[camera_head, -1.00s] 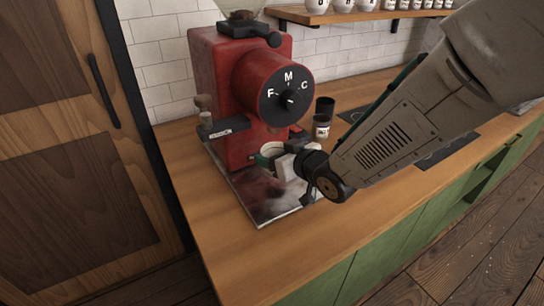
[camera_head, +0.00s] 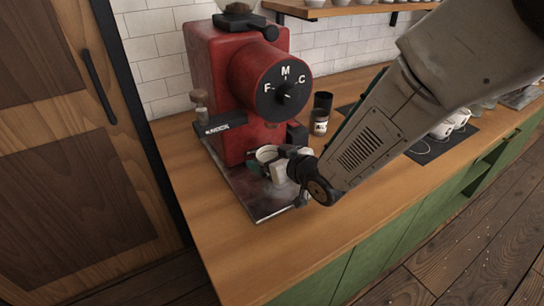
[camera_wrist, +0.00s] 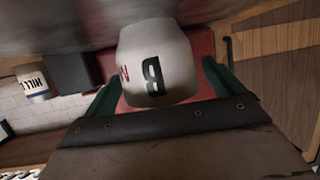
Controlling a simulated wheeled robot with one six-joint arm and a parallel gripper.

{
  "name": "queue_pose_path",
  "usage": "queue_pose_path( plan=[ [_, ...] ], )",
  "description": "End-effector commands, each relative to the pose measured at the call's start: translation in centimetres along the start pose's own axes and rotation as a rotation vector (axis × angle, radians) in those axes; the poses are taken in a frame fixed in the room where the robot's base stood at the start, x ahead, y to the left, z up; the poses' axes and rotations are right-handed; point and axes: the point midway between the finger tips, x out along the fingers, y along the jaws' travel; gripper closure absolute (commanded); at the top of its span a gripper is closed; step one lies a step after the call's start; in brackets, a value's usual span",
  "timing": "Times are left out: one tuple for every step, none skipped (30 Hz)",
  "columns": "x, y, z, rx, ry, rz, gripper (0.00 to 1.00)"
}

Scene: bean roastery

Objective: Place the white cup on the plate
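The white cup (camera_wrist: 157,60), marked with a dark B and a red mark, is between the two green fingers of my gripper (camera_wrist: 161,75) in the wrist view. A gap shows between the cup and the right finger, so my gripper looks open around it. In the head view the cup's rim (camera_head: 267,152) shows beside my gripper (camera_head: 270,168), in front of the red grinder (camera_head: 225,85), low over its metal plate (camera_head: 250,200). My gripper partly hides the cup, and I cannot tell whether its base touches the plate.
The wooden counter (camera_head: 215,240) is clear at the front left.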

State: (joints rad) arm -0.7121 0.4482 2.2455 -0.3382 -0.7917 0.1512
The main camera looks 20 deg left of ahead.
Motion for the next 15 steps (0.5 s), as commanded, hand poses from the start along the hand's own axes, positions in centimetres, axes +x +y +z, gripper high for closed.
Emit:
queue_pose_path(
  plan=[
    [0.0, 0.0, 0.0, 0.000, 0.000, 0.000, 0.07],
    [0.0, 0.0, 0.0, 0.000, 0.000, 0.000, 0.07],
    [0.0, 0.0, 0.0, 0.000, 0.000, 0.000, 0.07],
    [0.0, 0.0, 0.0, 0.000, 0.000, 0.000, 0.07],
    [0.0, 0.0, 0.0, 0.000, 0.000, 0.000, 0.07],
    [0.0, 0.0, 0.0, 0.000, 0.000, 0.001, 0.07],
    [-0.1, 0.0, -0.1, 0.000, 0.000, 0.001, 0.07],
    [-0.1, 0.1, -0.3, 0.000, 0.001, 0.001, 0.07],
    [-0.4, 0.1, -0.4, 0.000, 0.000, 0.001, 0.07],
    [-0.7, 0.1, -0.3, 0.001, 0.000, 0.001, 0.07],
    [-1.1, 0.1, -0.4, 0.000, 0.000, 0.001, 0.07],
    [-1.8, 0.1, -0.4, 0.001, 0.001, 0.001, 0.07],
    [-2.3, 0.1, -0.4, 0.001, 0.000, 0.001, 0.07],
    [-2.9, 0.1, -0.4, 0.001, 0.001, 0.002, 0.07],
    [-3.8, 0.1, -0.4, 0.001, 0.001, 0.003, 0.07]
  ],
)
